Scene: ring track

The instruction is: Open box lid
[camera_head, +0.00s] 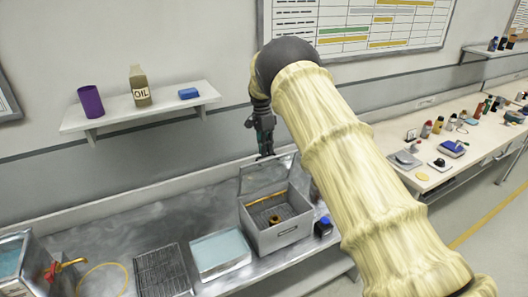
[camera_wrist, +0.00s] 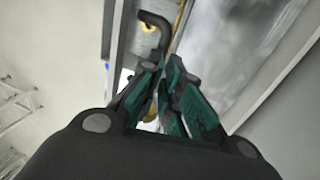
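The grey box (camera_head: 281,236) stands on the metal bench, and I see into its top. Its lid (camera_head: 266,178) is raised at the back, tilted up and well clear of the front rim. My gripper (camera_head: 265,153) is at the lid's upper edge, pointing down. In the wrist view the green fingertips (camera_wrist: 163,66) are drawn close together around the lower end of a black bent handle (camera_wrist: 157,27). The exact contact is partly hidden by the fingers.
Inside the box is a small brass-coloured ring part (camera_head: 274,219). A light blue tray (camera_head: 219,253) and a dark grate (camera_head: 162,271) lie to the left. A small dark blue item (camera_head: 323,227) stands close on the right. A wall shelf (camera_head: 141,112) holds several items.

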